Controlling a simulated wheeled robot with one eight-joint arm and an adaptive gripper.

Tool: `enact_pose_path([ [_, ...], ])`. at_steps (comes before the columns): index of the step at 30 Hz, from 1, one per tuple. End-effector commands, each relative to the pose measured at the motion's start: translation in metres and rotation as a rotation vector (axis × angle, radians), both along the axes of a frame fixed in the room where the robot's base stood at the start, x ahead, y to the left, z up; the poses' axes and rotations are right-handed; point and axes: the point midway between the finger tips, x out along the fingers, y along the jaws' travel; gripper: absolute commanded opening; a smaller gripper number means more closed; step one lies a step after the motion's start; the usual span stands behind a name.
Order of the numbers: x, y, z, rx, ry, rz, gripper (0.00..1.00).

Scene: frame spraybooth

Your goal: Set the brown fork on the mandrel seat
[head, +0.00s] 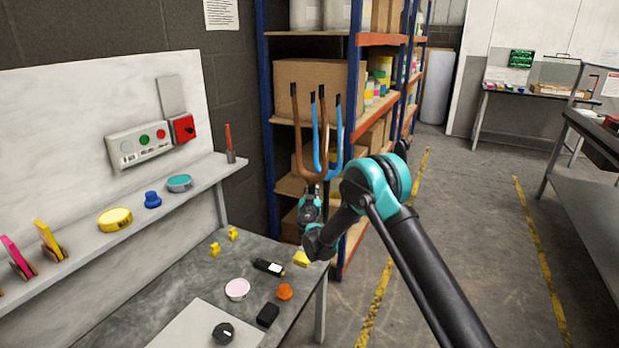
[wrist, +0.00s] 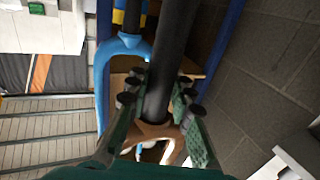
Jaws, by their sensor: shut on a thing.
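The brown fork (head: 298,150) stands nearly upright in the head view, its dark-tipped prongs pointing up. My gripper (head: 311,203) is below its crown, shut on its dark stem. In the wrist view my gripper (wrist: 157,105) has a finger on each side of the black stem, with the brown crown (wrist: 155,131) just past the fingers. A blue fork (head: 317,145) shows beside and overlapping the brown one; it also shows in the wrist view (wrist: 103,68). Whether the two forks touch, I cannot tell. I cannot make out the mandrel seat in either view.
A grey bench (head: 180,300) at the lower left carries small parts, including an orange knob (head: 285,292) and a black handheld tool (head: 268,267). A wall ledge (head: 75,262) runs above it. Shelving (head: 345,38) stands behind the forks. The floor (head: 470,260) at right is open.

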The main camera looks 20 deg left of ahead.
Motion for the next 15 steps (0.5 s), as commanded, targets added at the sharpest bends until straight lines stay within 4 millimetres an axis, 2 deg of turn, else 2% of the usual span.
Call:
enact_pose_path([
  [15,0.000,0.000,0.018,0.000,0.000,0.000,0.00],
])
